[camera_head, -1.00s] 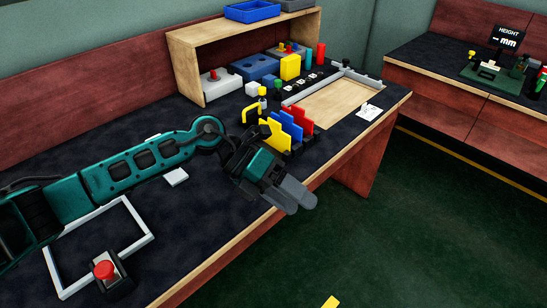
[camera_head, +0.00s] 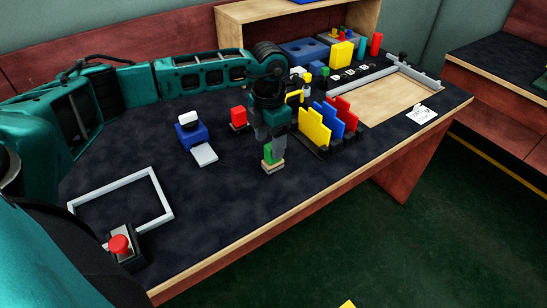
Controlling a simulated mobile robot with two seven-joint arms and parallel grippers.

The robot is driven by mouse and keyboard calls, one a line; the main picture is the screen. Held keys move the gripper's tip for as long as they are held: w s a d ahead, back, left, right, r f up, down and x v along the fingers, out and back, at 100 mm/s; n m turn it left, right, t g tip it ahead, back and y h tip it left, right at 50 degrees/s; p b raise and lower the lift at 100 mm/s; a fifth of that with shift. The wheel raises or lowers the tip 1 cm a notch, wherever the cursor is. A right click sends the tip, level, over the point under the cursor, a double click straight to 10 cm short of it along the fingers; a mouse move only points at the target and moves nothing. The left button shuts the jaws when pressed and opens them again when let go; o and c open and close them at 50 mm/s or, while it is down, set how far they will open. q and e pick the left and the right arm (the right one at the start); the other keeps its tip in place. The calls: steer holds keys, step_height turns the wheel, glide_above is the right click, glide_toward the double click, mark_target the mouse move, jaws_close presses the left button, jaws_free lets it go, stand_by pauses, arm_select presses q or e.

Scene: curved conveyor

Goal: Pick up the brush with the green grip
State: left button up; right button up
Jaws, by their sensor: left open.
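The brush with the green grip (camera_head: 269,157) stands on the dark bench top near its front edge, with a pale base under the green part. My left gripper (camera_head: 269,142) points straight down over it. Its grey fingers are open and reach down to the green grip, hiding the upper part. I cannot tell whether they touch it. My right gripper is out of view.
A red-gripped block (camera_head: 238,115) stands just behind left, and a blue block with a white top (camera_head: 190,130) farther left. Upright yellow, blue and red plates (camera_head: 314,127) stand close on the right. A red button box (camera_head: 120,246) and white frame (camera_head: 158,189) lie front left.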

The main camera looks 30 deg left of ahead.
arm_select(q)
steer(key=f, duration=0.5)
steer(key=shift+w+d+f, duration=0.2)
steer(key=shift+d+f, duration=0.1)
steer(key=shift+d, duration=0.05)
steer(key=shift+c, duration=0.2)
steer(key=c, duration=1.1)
steer(key=shift+r, duration=0.15)
step_height(320, 180, up, 20)
steer(key=shift+f+p, duration=0.1)
steer(key=shift+p, duration=0.55)
